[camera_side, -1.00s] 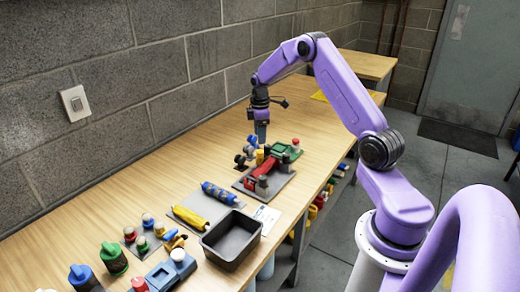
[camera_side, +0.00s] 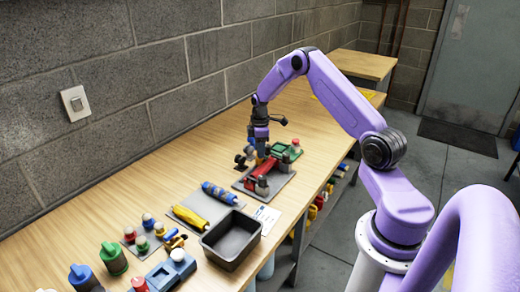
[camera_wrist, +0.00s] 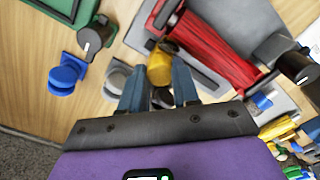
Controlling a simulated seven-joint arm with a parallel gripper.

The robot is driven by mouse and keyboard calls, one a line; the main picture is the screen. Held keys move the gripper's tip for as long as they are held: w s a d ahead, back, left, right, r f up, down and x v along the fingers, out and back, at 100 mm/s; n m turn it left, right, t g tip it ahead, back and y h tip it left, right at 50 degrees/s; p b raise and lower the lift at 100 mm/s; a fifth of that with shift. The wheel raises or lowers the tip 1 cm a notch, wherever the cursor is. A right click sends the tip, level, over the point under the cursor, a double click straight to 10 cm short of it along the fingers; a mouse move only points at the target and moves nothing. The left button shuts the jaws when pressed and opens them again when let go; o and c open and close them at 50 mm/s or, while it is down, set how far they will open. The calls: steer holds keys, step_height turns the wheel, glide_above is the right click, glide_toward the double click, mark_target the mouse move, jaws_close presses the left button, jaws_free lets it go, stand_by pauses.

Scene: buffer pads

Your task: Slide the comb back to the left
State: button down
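I cannot make out for certain which part is the comb. A red ribbed block (camera_side: 263,179) lies on a grey plate (camera_side: 287,182); the red block (camera_wrist: 208,50) is at the upper right in the wrist view. A yellow knob (camera_wrist: 160,68) stands beside its end. My gripper (camera_wrist: 158,76) points down at that knob, its two blue-grey fingers apart with the knob between or just beyond their tips. I cannot tell whether they touch it. In the side view my gripper (camera_side: 260,155) is low over the left end of the red block and hides part of it.
A green block (camera_side: 287,152) with a red knob sits behind the red one. Blue (camera_wrist: 66,74) and grey (camera_wrist: 117,78) knobs stand close to the fingers. A black tray (camera_side: 231,241) and yellow and blue rollers lie nearer.

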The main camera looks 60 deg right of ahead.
steer(key=a, duration=1.1)
steer(key=shift+a, duration=0.15)
steer(key=c, duration=0.8)
jaws_free()
steer(key=shift+a, duration=0.1)
steer(key=shift+r, duration=8.7)
